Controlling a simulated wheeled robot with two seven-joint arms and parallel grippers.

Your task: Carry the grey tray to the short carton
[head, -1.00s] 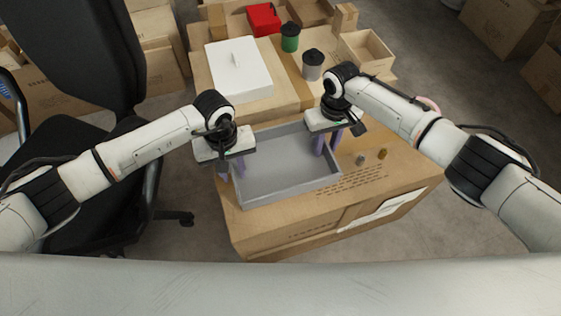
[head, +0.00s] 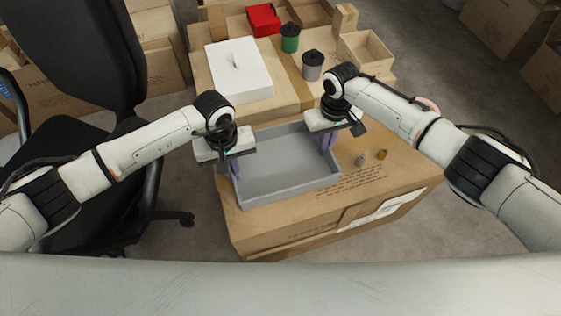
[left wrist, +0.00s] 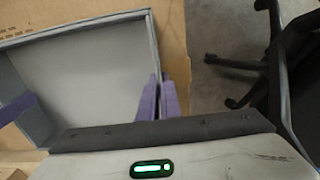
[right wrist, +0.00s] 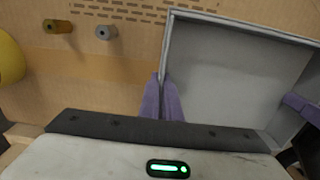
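The grey tray (head: 288,171) is a shallow, empty, rectangular box on top of a near brown carton (head: 330,215). My left gripper (head: 235,168) is at the tray's left wall, its purple fingers closed on either side of it; the left wrist view shows this grip (left wrist: 160,100). My right gripper (head: 328,143) is closed the same way on the right wall, and the right wrist view shows it (right wrist: 163,100). The tray looks to be resting on the carton. I cannot tell for sure which carton is the short one.
Behind the tray stand a white lidded box (head: 238,75), a grey canister (head: 312,66), a green canister (head: 290,38), a red box (head: 264,20) and an open wooden box (head: 366,52). A black chair (head: 80,60) stands left.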

